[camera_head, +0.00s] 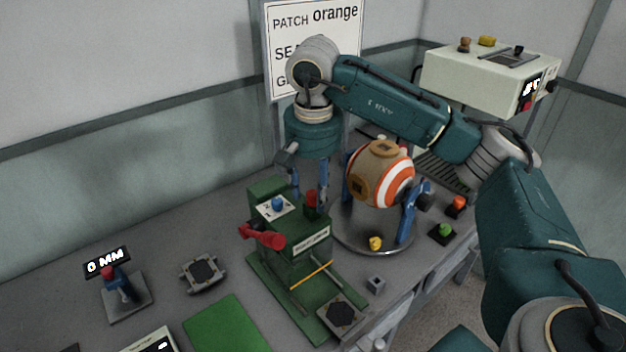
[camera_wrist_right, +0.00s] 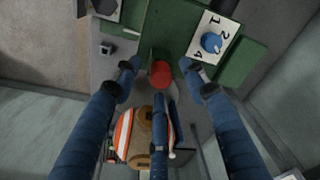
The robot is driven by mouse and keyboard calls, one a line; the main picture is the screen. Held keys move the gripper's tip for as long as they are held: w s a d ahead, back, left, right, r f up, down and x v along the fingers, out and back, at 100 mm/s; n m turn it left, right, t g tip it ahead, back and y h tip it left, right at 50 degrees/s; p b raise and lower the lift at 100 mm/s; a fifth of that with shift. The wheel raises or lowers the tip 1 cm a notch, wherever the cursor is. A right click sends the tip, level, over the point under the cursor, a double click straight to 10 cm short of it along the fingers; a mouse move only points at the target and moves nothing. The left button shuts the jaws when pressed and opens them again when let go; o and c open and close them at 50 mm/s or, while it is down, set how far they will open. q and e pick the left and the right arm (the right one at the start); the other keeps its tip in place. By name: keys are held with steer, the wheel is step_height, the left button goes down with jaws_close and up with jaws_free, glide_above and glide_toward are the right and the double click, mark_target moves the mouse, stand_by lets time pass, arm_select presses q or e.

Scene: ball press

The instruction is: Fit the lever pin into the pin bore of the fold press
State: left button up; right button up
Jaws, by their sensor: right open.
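The green fold press (camera_head: 300,262) stands on the bench with a red lever (camera_head: 262,237) on its left side and a blue dial knob (camera_head: 278,203) on top. A red-capped piece, which looks like the lever pin (camera_head: 312,200), stands upright at the press's top right; its red cap also shows in the right wrist view (camera_wrist_right: 161,73). Its lower end and the pin bore are hidden. My right gripper (camera_head: 308,193) points down over the cap. Its blue fingers (camera_wrist_right: 163,75) are spread around it, apart from it. My left gripper is out of view.
An orange-and-white striped ball (camera_head: 395,180) sits in a blue-armed stand on a round plate (camera_head: 350,238), close behind the press. The back left bench is clear.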

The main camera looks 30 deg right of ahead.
step_height(320, 180, up, 12)
steer(key=s, duration=0.1)
steer(key=shift+a+f, duration=0.15)
steer(key=shift+a, duration=0.25)
stand_by(0.5)
